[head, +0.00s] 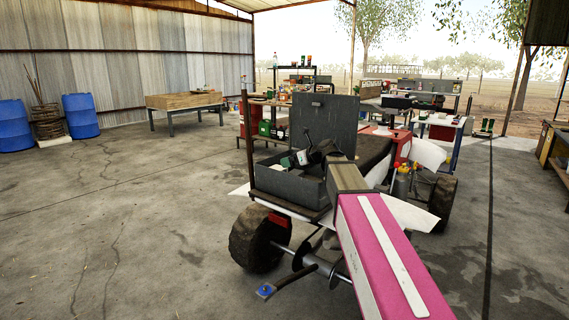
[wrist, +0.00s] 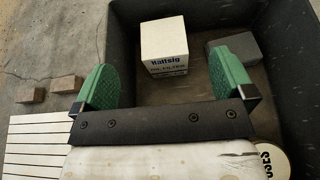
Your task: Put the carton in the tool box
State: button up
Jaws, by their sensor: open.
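The white carton (wrist: 165,45), with dark lettering, sits inside the dark grey tool box (wrist: 125,20), towards its far wall in the wrist view. My gripper (wrist: 163,62) is open, its green fingers spread wide with the carton ahead of and between them. The carton looks apart from both fingers. The left finger overlaps the tool box's left wall in the picture; the right one is over the box interior. In the head view the tool box (head: 283,190) stands on the rear of a vehicle with its lid (head: 331,122) raised, and my gripper (head: 298,159) is over it.
A grey block (wrist: 235,47) lies in the tool box right of the carton. Brown blocks (wrist: 67,84) and a white slatted surface (wrist: 35,145) lie outside it. A wooden table (head: 184,100) and blue barrels (head: 80,115) stand back left; the left floor is clear.

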jog(key=shift+v, duration=1.2)
